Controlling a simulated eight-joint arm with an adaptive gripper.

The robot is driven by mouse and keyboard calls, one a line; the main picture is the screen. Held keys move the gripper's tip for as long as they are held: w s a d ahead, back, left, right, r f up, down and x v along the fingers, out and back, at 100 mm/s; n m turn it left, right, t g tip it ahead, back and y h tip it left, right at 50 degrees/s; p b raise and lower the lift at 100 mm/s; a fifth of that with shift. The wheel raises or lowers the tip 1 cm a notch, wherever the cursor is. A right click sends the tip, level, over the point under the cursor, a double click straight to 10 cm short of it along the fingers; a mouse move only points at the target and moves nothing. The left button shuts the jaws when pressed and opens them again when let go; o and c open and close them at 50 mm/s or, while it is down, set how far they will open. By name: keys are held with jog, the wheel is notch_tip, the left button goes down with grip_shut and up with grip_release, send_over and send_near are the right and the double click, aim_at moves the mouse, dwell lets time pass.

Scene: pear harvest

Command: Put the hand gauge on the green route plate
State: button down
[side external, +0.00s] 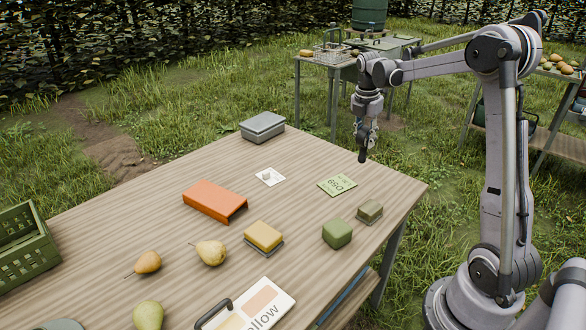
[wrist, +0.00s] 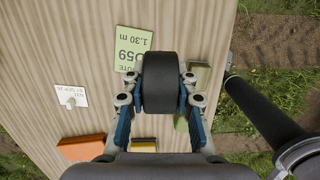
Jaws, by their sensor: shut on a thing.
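The green route plate (side external: 338,185) lies flat towards the far right of the wooden table. In the wrist view the plate (wrist: 131,46) shows printed "059" and "1.30 m". My gripper (side external: 364,143) is in the air above the table's far right side. In the wrist view my gripper (wrist: 160,95) is shut on a dark, rounded thing, taken as the hand gauge (wrist: 160,80). The gauge also shows in the side view as a small dark shape (side external: 362,156) pointing down. It overlaps the plate's edge in the wrist view and looks raised above it.
A white card (side external: 270,177), an orange cover (side external: 215,200) and a grey box (side external: 262,126) are near the plate. A green block (side external: 337,233), an olive box (side external: 370,211) and a yellow block (side external: 263,236) stand in front. Pears and a green crate (side external: 25,248) are left.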

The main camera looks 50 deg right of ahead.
jog(key=s+d, duration=0.3)
jog(key=d, duration=0.1)
jog(key=shift+n, duration=0.3)
jog(key=shift+w+a+f, duration=0.95)
jog(key=shift+w+f, duration=0.7)
jog(key=shift+f, duration=0.15)
jog(key=shift+w+a+f, duration=1)
jog(key=shift+w+f, duration=0.6)
jog(key=shift+f, duration=0.2)
jog(key=shift+w+a+f, duration=0.95)
jog(key=shift+w+f, duration=0.7)
jog(key=shift+f, duration=0.15)
jog(key=shift+f, duration=0.1)
jog(key=c, duration=1.1)
grip_release()
jog(key=shift+o, duration=0.2)
